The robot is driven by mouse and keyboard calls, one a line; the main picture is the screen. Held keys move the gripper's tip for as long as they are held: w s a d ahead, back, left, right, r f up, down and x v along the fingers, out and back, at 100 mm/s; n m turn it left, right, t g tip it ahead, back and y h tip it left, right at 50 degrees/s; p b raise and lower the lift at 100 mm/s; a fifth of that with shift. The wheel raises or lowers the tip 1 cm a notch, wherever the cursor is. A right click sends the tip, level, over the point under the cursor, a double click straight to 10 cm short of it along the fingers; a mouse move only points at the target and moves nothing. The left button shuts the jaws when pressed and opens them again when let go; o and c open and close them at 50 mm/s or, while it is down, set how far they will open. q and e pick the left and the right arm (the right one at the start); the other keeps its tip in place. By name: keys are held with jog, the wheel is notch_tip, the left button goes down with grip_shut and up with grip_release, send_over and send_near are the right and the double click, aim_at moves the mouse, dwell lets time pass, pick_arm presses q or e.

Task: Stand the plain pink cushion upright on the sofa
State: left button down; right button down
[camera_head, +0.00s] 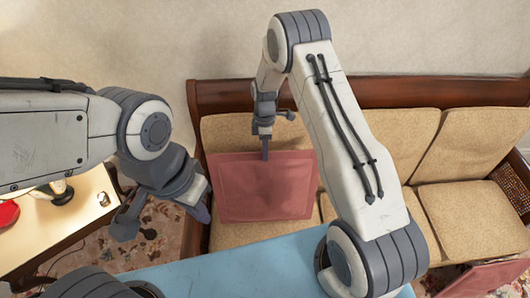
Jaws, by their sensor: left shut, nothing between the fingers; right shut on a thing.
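The plain pink cushion (243,202) is at the left part of the tan sofa (418,128), with its broad face towards me. It looks upright or leaning back against the backrest; its lower edge is over the seat, and I cannot tell if it rests there. My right gripper (265,152) is shut on the cushion's top edge, near its middle. My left gripper (201,211) is shut and empty, left of the cushion and nearer to me. My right arm hides part of the sofa's middle.
The sofa has a dark wooden frame (400,92). A light-blue flat surface (235,272) lies in front of it. A side table (70,222) with a red item (8,213) stands at the left. Another pink thing (490,280) is at lower right. The right seat is clear.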

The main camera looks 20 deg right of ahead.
jog(key=shift+w+d+f+b, duration=0.15)
jog(key=shift+w+b, duration=0.3)
jog(key=shift+w, duration=0.35)
jog(key=shift+w+d+f+b, duration=0.1)
jog(key=shift+w+d+b, duration=0.1)
jog(key=shift+w+b, duration=0.45)
jog(key=shift+w+d+f+b, duration=0.15)
jog(key=shift+w+b, duration=0.1)
jog(key=shift+w, duration=0.75)
jog(key=c, duration=0.8)
grip_release()
jog(key=shift+r, duration=0.1)
jog(key=s+p+v, duration=0.2)
jog(key=p+v, duration=0.4)
jog(key=v, duration=0.3)
jog(key=shift+a+r+p, duration=0.15)
jog(key=shift+r+p, duration=0.25)
jog(key=shift+r, duration=0.1)
